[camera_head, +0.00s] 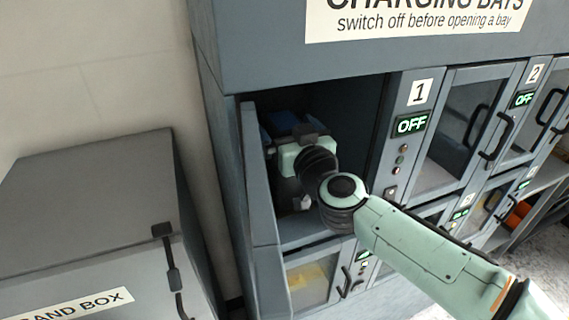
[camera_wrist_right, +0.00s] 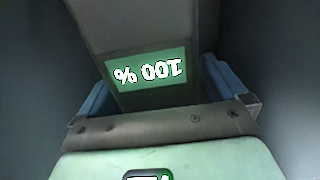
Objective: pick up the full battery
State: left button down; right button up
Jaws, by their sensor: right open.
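The full battery (camera_wrist_right: 140,30) is a grey block in the right wrist view, with a green display reading 100 %, upside down in the picture. My right gripper (camera_wrist_right: 158,92) is open, with its blue fingers at the left and right of the battery's near end. I cannot tell whether either finger touches it. In the head view my right gripper (camera_head: 286,124) is inside open bay 1 (camera_head: 360,125). There my gripper and wrist cover much of the inside, and I cannot make out the battery. My left gripper is not in view.
The bay 1 door (camera_head: 257,170) stands open at the left of the opening. The bay 1 sign (camera_head: 411,125) reads OFF. Other bays at the right and below have closed glass doors. A grey sand box (camera_head: 85,215) stands at the left.

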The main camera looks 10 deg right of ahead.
jog(key=shift+w+a+r, duration=0.1)
jog(key=shift+w, duration=0.7)
jog(key=c, duration=1.8)
jog(key=shift+r, duration=0.25)
grip_shut()
